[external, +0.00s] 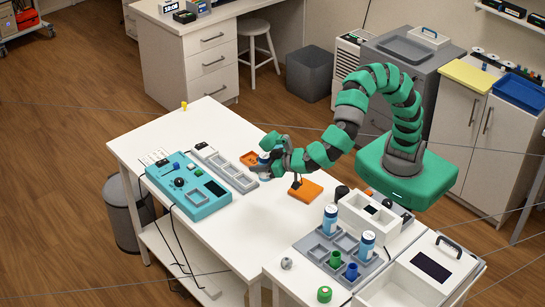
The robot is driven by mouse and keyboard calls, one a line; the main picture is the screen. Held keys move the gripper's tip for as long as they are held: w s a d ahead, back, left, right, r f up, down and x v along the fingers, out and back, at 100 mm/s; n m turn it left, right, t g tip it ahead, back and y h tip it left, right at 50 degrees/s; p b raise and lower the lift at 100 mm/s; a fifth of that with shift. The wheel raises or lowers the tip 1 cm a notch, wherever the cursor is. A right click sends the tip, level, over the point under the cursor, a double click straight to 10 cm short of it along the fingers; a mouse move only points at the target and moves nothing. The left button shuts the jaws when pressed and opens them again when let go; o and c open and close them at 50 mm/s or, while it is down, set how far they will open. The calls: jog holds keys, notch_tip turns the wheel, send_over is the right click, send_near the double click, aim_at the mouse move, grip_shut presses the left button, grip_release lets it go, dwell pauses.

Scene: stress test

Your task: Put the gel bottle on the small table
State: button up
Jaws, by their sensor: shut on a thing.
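My gripper (269,151) is above the white table (225,242), near its middle. It is shut on a small blue and white thing (263,158), which looks like a gel bottle. The fingers hide most of it, and I cannot tell whether it touches the table. Two similar blue bottles with white caps, one at the back (330,219) and one further front (367,246), stand upright in a grey compartment tray (319,240) at the lower right.
A teal control box (203,207) and a grey slotted strip (230,172) lie left of my gripper. An orange block (305,191) is just right of it. The table's front middle is clear.

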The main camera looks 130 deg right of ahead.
jog(key=w+a+r+n+t+y, duration=0.1)
jog(key=a+n+t+y, duration=0.3)
jog(key=a, duration=0.5)
jog(key=w+a+r+n+t+y, duration=0.2)
jog(key=a+n, duration=0.4)
jog(key=a, duration=0.4)
jog(key=shift+w+a+t+y, duration=0.3)
jog(key=shift+t+y, duration=0.6)
jog(key=shift+y, duration=0.3)
jog(key=shift+f, duration=0.1)
jog(key=d+m+g+h+b, duration=0.3)
jog(key=d+m+g+h, duration=0.3)
jog(key=d, duration=0.8)
jog(key=s+d+f+m+g+h+b, duration=0.25)
jog(key=s+d+f+m+g, duration=0.2)
jog(key=s+d+m, duration=0.35)
jog(key=shift+n+g+h, duration=0.25)
jog(key=shift+n+h, duration=0.1)
jog(key=shift+n, duration=0.25)
jog(key=f+b, duration=0.1)
jog(key=f, duration=0.2)
jog(key=f+b, duration=0.1)
jog(key=f, duration=0.2)
jog(key=d+f+b, duration=0.1)
jog(key=f, duration=0.2)
jog(key=shift+w+f, duration=0.3)
jog(key=shift+w, duration=0.1)
jog(key=shift+r, duration=0.1)
